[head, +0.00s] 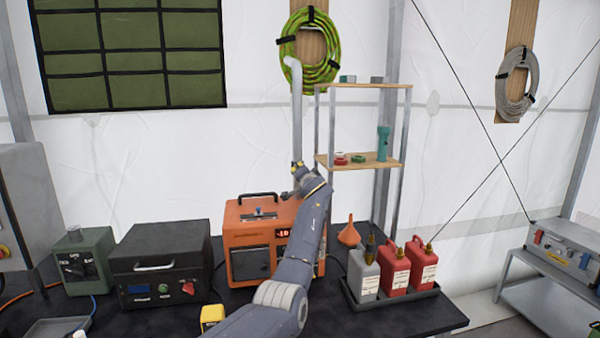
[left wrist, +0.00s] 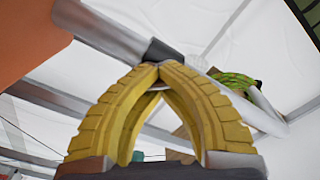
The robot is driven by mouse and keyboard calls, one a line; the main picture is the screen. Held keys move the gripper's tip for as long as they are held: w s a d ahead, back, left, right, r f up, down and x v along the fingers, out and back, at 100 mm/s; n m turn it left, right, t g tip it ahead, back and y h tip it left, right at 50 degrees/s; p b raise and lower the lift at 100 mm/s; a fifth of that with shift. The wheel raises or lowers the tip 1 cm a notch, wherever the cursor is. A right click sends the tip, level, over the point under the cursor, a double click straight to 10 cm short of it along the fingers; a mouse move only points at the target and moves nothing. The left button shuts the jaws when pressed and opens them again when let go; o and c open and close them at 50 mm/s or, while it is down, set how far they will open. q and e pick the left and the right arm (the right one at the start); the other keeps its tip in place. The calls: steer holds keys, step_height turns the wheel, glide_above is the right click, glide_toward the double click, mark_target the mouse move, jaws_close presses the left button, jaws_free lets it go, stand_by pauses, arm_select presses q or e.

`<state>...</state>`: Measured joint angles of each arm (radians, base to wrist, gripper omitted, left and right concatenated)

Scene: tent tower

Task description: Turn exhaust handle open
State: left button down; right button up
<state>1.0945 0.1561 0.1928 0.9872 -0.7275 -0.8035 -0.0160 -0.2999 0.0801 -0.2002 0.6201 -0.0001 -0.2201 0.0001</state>
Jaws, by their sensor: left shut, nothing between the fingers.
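The pale grey exhaust pipe (head: 297,115) rises behind the orange heater-like box (head: 247,215) and bends at its top. In the left wrist view the pipe (left wrist: 228,98) runs diagonally, with a dark collar (left wrist: 160,52) near my fingertips. I cannot tell whether this collar is part of the exhaust handle; no handle shows clearly. My left gripper (head: 297,168) is at the lower pipe, above the box. Its yellow fingers (left wrist: 158,66) meet at the tips, empty. I cannot tell whether they touch the pipe. My left arm hides the box's right part. My right gripper is not in view.
A black case (head: 160,262) and a green box (head: 85,262) stand left on the dark table. An orange funnel (head: 349,233) and a tray (head: 398,303) with canisters stand right. A shelf rack (head: 362,85) rises behind.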

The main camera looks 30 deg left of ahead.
arm_select(q)
steer(key=m, duration=0.3)
steer(key=shift+d+r+m, duration=0.1)
steer(key=shift+r+m, duration=0.2)
steer(key=shift+m, duration=0.1)
steer(key=shift+w+d+f+m, duration=0.1)
steer(key=shift+f+m, duration=0.05)
steer(key=shift+m, duration=1.65)
steer(key=c, duration=2.1)
jaws_free()
steer(key=shift+c, duration=0.2)
steer(key=o, duration=1.5)
steer(key=shift+d+f, duration=0.1)
steer(key=shift+d, duration=0.05)
steer(key=shift+o, duration=1.3)
steer(key=shift+f, duration=0.1)
steer(key=v, duration=1.1)
steer(key=shift+s+d, duration=0.15)
steer(key=shift+s, duration=0.25)
